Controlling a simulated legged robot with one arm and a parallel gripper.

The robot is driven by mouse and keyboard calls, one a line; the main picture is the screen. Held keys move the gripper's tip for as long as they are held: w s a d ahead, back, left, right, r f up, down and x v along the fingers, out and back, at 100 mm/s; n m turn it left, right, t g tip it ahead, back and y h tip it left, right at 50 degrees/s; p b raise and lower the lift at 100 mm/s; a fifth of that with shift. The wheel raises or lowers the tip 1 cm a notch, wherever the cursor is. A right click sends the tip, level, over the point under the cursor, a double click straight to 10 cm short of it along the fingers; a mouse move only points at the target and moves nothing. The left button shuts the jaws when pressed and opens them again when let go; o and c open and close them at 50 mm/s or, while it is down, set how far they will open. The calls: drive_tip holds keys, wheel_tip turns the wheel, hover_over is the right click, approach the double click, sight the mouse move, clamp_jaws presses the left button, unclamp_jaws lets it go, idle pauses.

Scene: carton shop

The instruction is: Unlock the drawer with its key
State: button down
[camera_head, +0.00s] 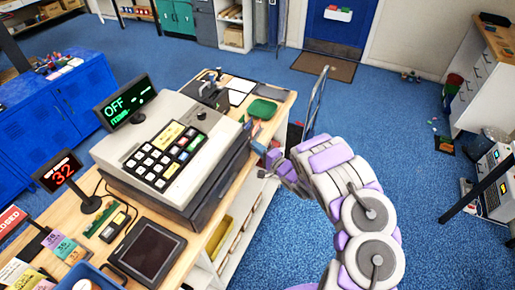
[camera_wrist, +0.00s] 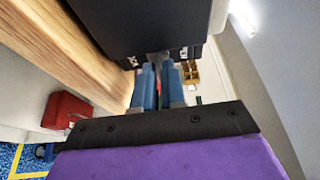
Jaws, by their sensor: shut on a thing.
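The cash register (camera_head: 160,140) sits on the wooden counter, with its dark drawer unit (camera_head: 222,180) beneath it. In the wrist view the dark drawer casing (camera_wrist: 140,25) fills the top, close ahead of the fingertips. My gripper (camera_head: 264,152) is at the right side of the register; its blue fingers also show in the wrist view (camera_wrist: 160,78). They are shut on a thin thing that looks like the key (camera_wrist: 159,66), mostly hidden between them. Its far end is by the casing's lower edge. I cannot tell whether it is in a lock.
The wooden counter edge (camera_wrist: 65,45) runs close beside my gripper. A green tray (camera_head: 262,109) and a clipboard (camera_head: 236,97) lie on the counter's far end. A hand truck (camera_head: 317,100) stands beyond. The blue floor to the right is mostly clear.

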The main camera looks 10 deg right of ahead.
drive_tip(key=shift+a+f, duration=0.1)
drive_tip(key=shift+a, duration=0.15)
drive_tip(key=shift+f, duration=0.1)
drive_tip(key=shift+s+n+t+y+b, duration=0.15)
drive_tip(key=shift+n+y+b, duration=0.2)
drive_tip(key=shift+n, duration=0.45)
drive_tip(key=shift+w+n+t+y+b, duration=0.15)
drive_tip(key=shift+n+y+b, duration=0.2)
drive_tip(key=shift+n, duration=0.45)
drive_tip(key=shift+s+a+f, duration=0.1)
drive_tip(key=c, duration=1.3)
unclamp_jaws()
drive_tip(key=shift+a, duration=0.1)
drive_tip(key=shift+d, duration=0.2)
